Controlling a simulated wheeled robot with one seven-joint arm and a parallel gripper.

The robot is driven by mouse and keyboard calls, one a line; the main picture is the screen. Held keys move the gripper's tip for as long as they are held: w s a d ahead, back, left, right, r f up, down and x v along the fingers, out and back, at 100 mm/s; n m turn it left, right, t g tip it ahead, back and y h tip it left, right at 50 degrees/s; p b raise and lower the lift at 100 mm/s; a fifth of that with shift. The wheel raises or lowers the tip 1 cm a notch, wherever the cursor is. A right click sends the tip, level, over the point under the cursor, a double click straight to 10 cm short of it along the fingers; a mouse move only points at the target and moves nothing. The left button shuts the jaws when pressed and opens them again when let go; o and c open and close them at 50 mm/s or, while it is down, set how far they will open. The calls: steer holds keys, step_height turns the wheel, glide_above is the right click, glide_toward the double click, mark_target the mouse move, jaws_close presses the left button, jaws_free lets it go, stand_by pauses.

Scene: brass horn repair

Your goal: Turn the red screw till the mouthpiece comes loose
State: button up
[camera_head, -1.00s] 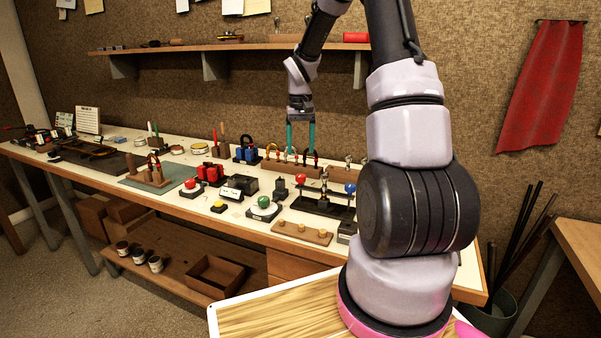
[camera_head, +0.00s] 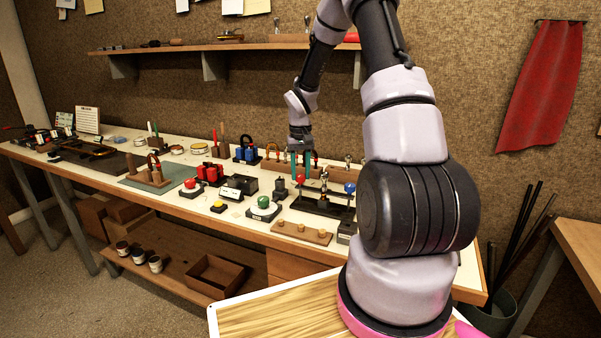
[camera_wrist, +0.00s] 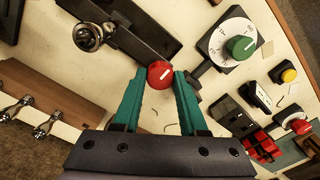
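The red screw (camera_wrist: 160,74) has a round red head with a white mark. In the wrist view it sits at the end of a black fixture (camera_wrist: 152,32). It also shows in the head view (camera_head: 300,178), just below my fingertips. My gripper (camera_wrist: 161,76) is open, with one teal finger on each side of the red head. Whether the fingers touch it I cannot tell. A shiny silver round piece (camera_wrist: 88,36), perhaps the mouthpiece, stands in the black fixture. In the head view, the fixture (camera_head: 322,207) is on the bench.
A green knob on a dial (camera_wrist: 241,47) and a yellow button (camera_wrist: 289,75) lie to the right in the wrist view. A blue knob (camera_head: 350,187) stands at the fixture's right end. A wooden block with pegs (camera_head: 302,232) is in front. The bench is crowded.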

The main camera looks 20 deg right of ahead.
jaws_close()
steer(key=shift+m, duration=0.4)
steer(key=m, duration=0.3)
steer(key=shift+m, duration=0.4)
steer(key=m, duration=1.1)
steer(key=shift+w+m, duration=0.1)
steer(key=shift+m, duration=0.3)
steer(key=m, duration=0.5)
steer(key=shift+m, duration=0.3)
